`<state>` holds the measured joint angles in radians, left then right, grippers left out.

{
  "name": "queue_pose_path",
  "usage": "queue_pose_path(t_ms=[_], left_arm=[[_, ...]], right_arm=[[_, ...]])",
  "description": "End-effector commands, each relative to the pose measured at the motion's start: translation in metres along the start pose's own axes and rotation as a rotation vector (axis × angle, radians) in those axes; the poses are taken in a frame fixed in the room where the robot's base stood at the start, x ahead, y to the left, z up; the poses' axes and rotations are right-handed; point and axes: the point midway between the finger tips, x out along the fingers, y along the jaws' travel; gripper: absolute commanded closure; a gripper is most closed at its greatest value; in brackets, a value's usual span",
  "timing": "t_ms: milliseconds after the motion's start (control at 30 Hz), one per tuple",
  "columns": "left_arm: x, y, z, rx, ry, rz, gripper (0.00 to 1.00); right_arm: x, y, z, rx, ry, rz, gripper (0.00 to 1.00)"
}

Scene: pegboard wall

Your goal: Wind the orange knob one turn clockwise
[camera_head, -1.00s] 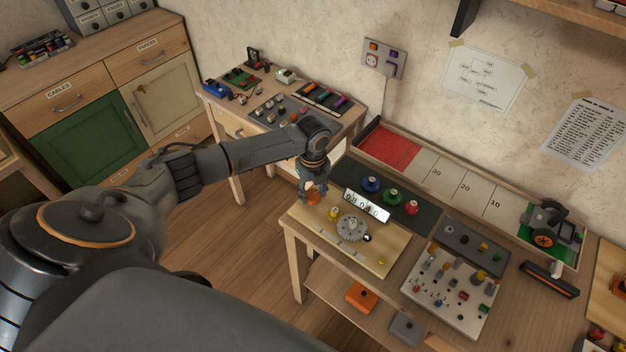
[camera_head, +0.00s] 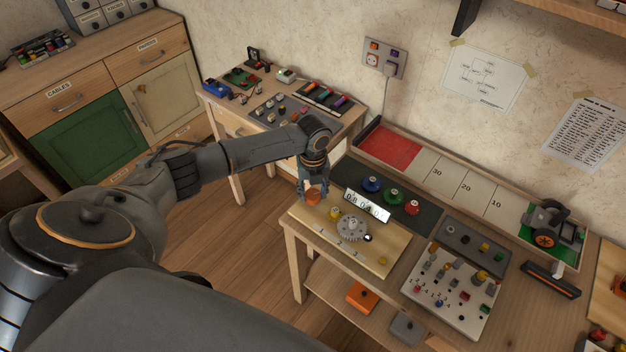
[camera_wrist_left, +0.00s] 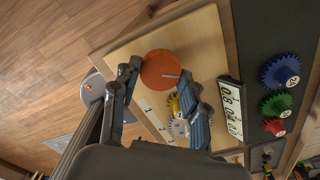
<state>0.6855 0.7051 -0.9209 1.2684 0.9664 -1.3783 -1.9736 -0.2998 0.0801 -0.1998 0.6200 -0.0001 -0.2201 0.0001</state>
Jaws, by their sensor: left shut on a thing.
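The orange knob (camera_head: 313,196) stands at the far left corner of a light wooden board (camera_head: 376,260). In the left wrist view the knob (camera_wrist_left: 158,64) is a round orange disc with a pale pointer line toward the right. My left gripper (camera_head: 313,192) comes down on it from above, its fingers on either side, shut on the knob. In the wrist view its fingers (camera_wrist_left: 162,84) partly cover the knob's edges. A grey gear (camera_head: 352,228), a small yellow piece (camera_head: 334,213) and a white digit counter (camera_head: 367,205) are beside it. My right gripper is not in view.
Blue (camera_head: 372,184), green (camera_head: 393,195) and red (camera_head: 411,207) gears lie on a dark mat behind the counter. A second table (camera_head: 234,108) with small parts is behind my left arm.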

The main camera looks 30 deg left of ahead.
Motion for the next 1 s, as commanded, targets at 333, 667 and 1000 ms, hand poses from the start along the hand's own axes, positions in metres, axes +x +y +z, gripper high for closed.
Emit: queue_pose_path(t_ms=[333, 667, 1000], left_arm=[[0.0, 0.0, 0.0, -0.001, 0.001, 0.0, 0.33], [-0.024, -0.001, 0.002, 0.001, -0.004, -0.003, 0.33], [-0.094, 0.0, 0.001, 0.001, -0.003, -0.002, 0.33]], right_arm=[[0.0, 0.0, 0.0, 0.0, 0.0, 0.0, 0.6], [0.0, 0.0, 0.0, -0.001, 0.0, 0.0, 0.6], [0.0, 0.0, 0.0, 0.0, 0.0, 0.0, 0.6]])
